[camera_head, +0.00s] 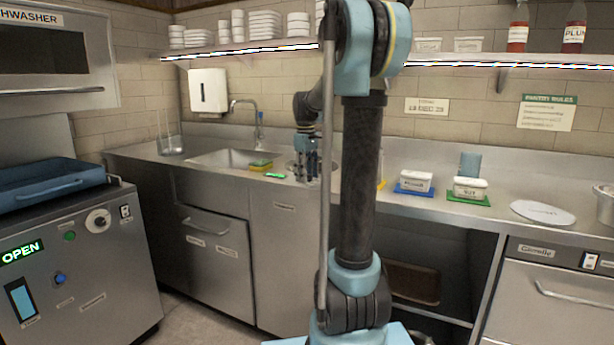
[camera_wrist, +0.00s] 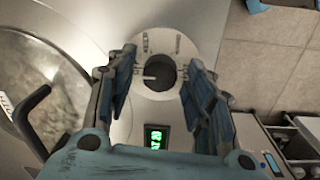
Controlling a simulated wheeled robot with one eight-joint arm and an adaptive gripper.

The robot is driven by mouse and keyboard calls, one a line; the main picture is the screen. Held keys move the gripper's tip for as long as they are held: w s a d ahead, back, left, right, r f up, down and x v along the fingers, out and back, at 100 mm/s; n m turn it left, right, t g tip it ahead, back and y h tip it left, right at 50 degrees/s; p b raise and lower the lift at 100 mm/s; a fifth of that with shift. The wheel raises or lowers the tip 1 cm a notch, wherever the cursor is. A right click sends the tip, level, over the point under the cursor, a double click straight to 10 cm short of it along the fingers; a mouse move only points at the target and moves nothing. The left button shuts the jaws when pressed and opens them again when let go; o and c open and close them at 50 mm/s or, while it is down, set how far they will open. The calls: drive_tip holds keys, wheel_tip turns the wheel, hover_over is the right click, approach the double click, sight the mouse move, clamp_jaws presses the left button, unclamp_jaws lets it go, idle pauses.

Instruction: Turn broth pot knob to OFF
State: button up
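The knob (camera_wrist: 160,73) shows in the wrist view as a dark round knob with a pale pointer toward the left, on a white round dial plate (camera_wrist: 150,42). A green-lit display (camera_wrist: 156,136) is just below it. The pot (camera_wrist: 45,70) is at the left, with a dark handle (camera_wrist: 30,112). My gripper (camera_wrist: 160,62) is open, its two blue-padded fingers on either side of the knob; I cannot tell whether they touch it. In the head view my gripper (camera_head: 307,168) points down over the counter, hiding the knob.
A sponge (camera_head: 261,165) and the sink (camera_head: 232,158) are left of my gripper. Two labelled white tubs (camera_head: 416,181) (camera_head: 470,188) stand on coloured mats to the right. A white round board (camera_head: 542,212) lies further right. A dishwasher (camera_head: 70,255) stands at the left.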

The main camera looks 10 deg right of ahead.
drive_tip(key=shift+r, duration=0.1)
wheel_tip(320, 180, up, 12)
drive_tip(key=shift+s+a, duration=0.2)
drive_tip(key=shift+a, duration=0.05)
idle(0.5)
drive_tip(key=shift+f, duration=0.2)
drive_tip(key=s+f+m+t, duration=0.1)
drive_tip(key=s+f+m, duration=0.3)
drive_tip(key=s+f, duration=1)
drive_tip(key=s+f+m, duration=0.4)
drive_tip(key=s+f, duration=1.1)
drive_tip(key=s, duration=0.5)
drive_tip(key=shift+s+d+m+t, duration=0.15)
drive_tip(key=shift+d+m+t, duration=0.15)
drive_tip(key=shift+d+t, duration=0.1)
